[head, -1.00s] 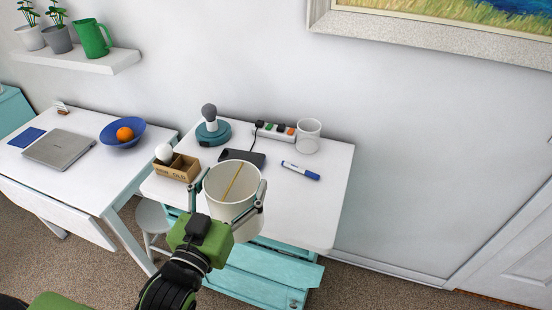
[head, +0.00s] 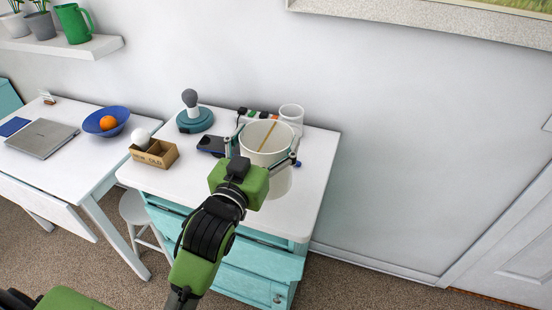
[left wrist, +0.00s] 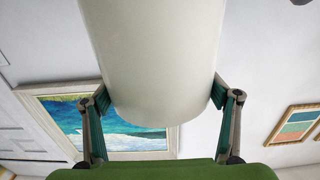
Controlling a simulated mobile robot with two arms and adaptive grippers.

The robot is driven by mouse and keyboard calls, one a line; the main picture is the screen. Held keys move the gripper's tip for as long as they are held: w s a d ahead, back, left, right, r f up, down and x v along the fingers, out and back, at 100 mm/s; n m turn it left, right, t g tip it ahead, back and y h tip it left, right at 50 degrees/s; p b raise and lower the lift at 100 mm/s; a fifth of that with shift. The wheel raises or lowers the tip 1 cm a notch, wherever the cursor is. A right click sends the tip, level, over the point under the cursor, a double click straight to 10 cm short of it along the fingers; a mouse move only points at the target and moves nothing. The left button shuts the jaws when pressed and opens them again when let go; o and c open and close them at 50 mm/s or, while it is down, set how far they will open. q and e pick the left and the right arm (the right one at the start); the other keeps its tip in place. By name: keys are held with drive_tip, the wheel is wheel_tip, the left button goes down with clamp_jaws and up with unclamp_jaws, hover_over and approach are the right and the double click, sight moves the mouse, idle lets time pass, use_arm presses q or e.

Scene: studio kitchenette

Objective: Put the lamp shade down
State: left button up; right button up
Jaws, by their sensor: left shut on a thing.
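The lamp shade (head: 268,140) is a white, open-topped tapered cylinder with a tan strip showing inside. My left gripper (head: 264,147) is shut on it, one finger on each side, and holds it upright over the right part of the white dresser top (head: 222,192). I cannot tell whether its lower edge touches the top. In the left wrist view the shade (left wrist: 155,55) fills the upper middle between the fingers. The lamp base (head: 195,121), teal with a grey bulb, stands bare at the back left. My right gripper is not in view.
A white cup (head: 291,115) and a power strip (head: 262,115) stand behind the shade. A dark phone-like object (head: 210,145) lies left of it, and the blue marker (head: 297,163) is partly hidden at its right. A cardboard box (head: 157,153) sits at the left edge. The front left top is clear.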

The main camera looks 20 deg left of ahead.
use_arm(q)
drive_tip(key=w+f, duration=0.1)
drive_tip(key=w+d+f, duration=0.1)
drive_tip(key=f, duration=0.1)
drive_tip(key=shift+w+f, duration=0.25)
drive_tip(key=shift+w, duration=0.05)
wheel_tip(320, 180, down, 3)
drive_tip(key=shift+w+d+f+p, duration=0.1)
drive_tip(key=shift+w+d+p, duration=0.05)
drive_tip(key=shift+p, duration=0.2)
drive_tip(key=shift+f, duration=0.15)
drive_tip(key=o, duration=1.6)
drive_tip(key=shift+f, duration=0.1)
drive_tip(key=shift+c, duration=0.2)
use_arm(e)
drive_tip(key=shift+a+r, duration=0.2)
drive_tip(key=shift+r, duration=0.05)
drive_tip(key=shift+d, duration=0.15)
use_arm(q)
drive_tip(key=shift+s, duration=0.2)
drive_tip(key=b, duration=0.3)
approach(280, 148)
drive_tip(key=shift+s, duration=2.4)
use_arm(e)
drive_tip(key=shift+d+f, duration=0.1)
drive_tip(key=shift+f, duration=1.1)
